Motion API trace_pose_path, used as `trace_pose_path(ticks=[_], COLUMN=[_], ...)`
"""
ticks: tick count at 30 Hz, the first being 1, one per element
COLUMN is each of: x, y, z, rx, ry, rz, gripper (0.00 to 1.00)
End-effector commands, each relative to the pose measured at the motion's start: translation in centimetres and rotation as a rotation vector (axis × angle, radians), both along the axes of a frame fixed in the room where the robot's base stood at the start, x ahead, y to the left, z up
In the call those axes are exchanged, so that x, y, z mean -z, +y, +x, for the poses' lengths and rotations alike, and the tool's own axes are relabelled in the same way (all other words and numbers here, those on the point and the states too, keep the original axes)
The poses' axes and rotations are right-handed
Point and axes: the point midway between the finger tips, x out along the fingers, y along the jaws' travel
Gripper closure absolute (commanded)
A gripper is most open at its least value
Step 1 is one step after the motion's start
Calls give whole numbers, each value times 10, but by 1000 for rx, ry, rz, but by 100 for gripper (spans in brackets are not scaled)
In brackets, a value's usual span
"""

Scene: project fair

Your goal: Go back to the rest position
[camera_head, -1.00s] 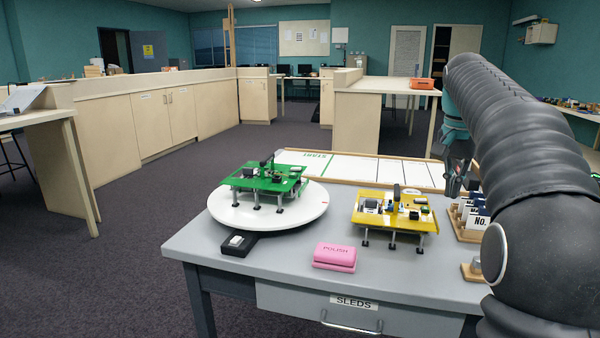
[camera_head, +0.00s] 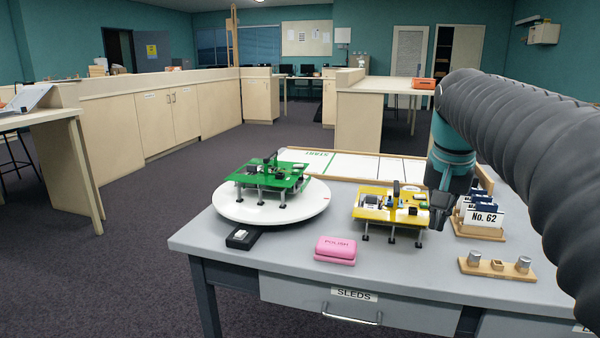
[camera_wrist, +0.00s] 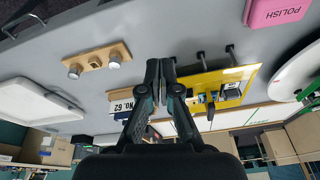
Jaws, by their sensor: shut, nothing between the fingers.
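My gripper (camera_head: 441,208) is above the right part of the grey table (camera_head: 400,276), close to the right edge of the yellow sled (camera_head: 385,205) in the head view. In the wrist view my gripper (camera_wrist: 160,72) has its fingers together with nothing between them, and the yellow sled (camera_wrist: 222,78) shows to their right. I cannot tell whether the gripper touches the sled. My arm comes in from the right and hides part of the table.
A green sled (camera_head: 268,177) stands on a white turntable (camera_head: 240,212). A pink POLISH block (camera_head: 336,250), a number card holder (camera_head: 480,232) and a wooden block with metal cylinders (camera_head: 497,267) are nearby. A wrist-view white tray (camera_wrist: 30,100) lies at left.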

Motion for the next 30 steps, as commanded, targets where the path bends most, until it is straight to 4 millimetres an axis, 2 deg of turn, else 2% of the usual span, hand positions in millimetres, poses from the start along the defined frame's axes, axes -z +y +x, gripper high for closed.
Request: trace_pose_path(ticks=[1, 5, 9, 18, 24, 30], x=[6, 27, 57, 132, 161, 166], y=[11, 32, 52, 81, 89, 90], z=[-17, -53, -93, -167, -189, -192], rx=[-39, -138, -241, -433, -491, -501], ry=[-16, -57, -100, -187, -215, -218], rz=[-6, -22, -40, -80, -93, -96], gripper=[100, 100, 100, 100, 100, 100])
